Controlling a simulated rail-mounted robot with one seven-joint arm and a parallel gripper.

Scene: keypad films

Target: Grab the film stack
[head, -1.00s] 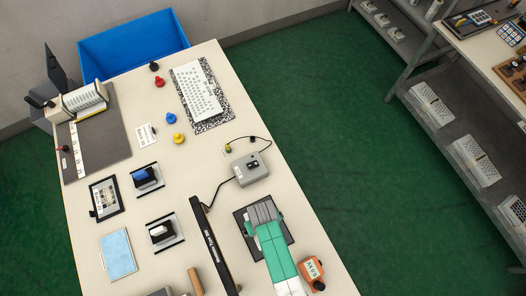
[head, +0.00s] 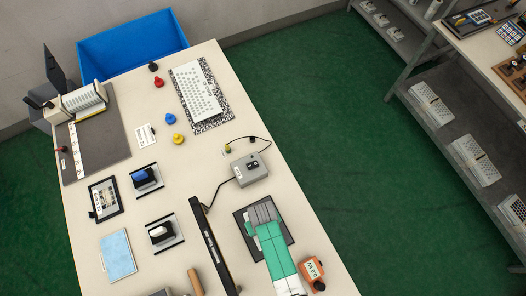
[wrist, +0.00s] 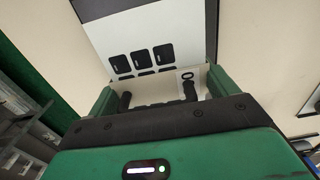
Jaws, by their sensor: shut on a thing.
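How many films lie between the jaws cannot be seen. In the head view my gripper (head: 262,214) is low over a dark mat (head: 242,229) at the front right of the table, and the arm hides most of the stack there.
A long black bar (head: 213,248) stands just left of the mat. A grey switch box (head: 250,170) with a cable is behind it. An orange device (head: 312,270) sits close on the right. Two small stands and a blue pad (head: 118,256) lie further left.

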